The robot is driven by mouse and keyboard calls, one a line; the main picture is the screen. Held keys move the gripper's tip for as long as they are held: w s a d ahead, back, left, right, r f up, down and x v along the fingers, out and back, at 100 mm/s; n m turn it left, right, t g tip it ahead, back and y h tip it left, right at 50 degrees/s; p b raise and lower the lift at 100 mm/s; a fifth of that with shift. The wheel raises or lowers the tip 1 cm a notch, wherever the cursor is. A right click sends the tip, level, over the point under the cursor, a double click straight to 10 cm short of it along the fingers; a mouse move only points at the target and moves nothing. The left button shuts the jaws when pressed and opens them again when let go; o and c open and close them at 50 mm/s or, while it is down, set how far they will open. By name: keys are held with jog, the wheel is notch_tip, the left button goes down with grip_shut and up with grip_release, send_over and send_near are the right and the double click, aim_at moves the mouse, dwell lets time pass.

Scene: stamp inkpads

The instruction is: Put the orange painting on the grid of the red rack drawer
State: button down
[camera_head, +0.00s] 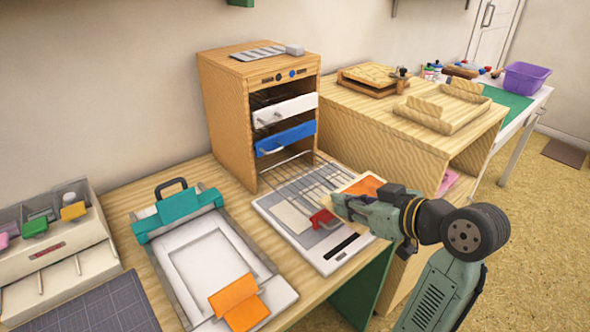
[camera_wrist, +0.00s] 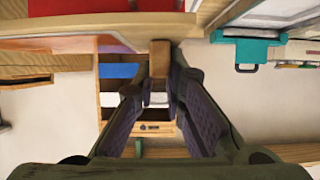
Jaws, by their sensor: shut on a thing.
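The orange painting (camera_head: 364,187) is a flat, light-edged board with an orange patch, tilted above the right side of the pulled-out wire grid (camera_head: 300,182). My gripper (camera_head: 345,208) is shut on it near its edge. In the wrist view, my gripper (camera_wrist: 160,88) grips a small wooden piece (camera_wrist: 160,52) at the painting's edge, and the orange painting (camera_wrist: 60,43) shows upper left. The red drawer handle (camera_head: 322,217) is at the grid's front, close to my gripper. Whether the painting touches the grid cannot be told.
The wooden rack cabinet (camera_head: 225,110) stands behind, with white (camera_head: 285,110) and blue (camera_head: 286,138) drawer fronts. A flat white device (camera_head: 335,250) lies below the grid. A teal-clamped frame (camera_head: 205,260) with orange pieces (camera_head: 238,302) lies left. A wooden cabinet (camera_head: 385,140) stands right.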

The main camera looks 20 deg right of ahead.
jog(key=p, duration=0.4)
send_over(296, 195)
jog(key=shift+d+f, duration=0.1)
jog(key=shift+f, duration=0.55)
jog(key=shift+w+f, duration=0.1)
jog(key=shift+f, duration=0.05)
notch_tip(296, 195, down, 3)
jog(key=shift+p, duration=0.65)
jog(key=shift+f, duration=0.2)
jog(key=shift+f, duration=0.25)
jog(key=c, duration=1.7)
grip_release()
jog(key=shift+r, duration=0.1)
jog(key=shift+o, duration=0.2)
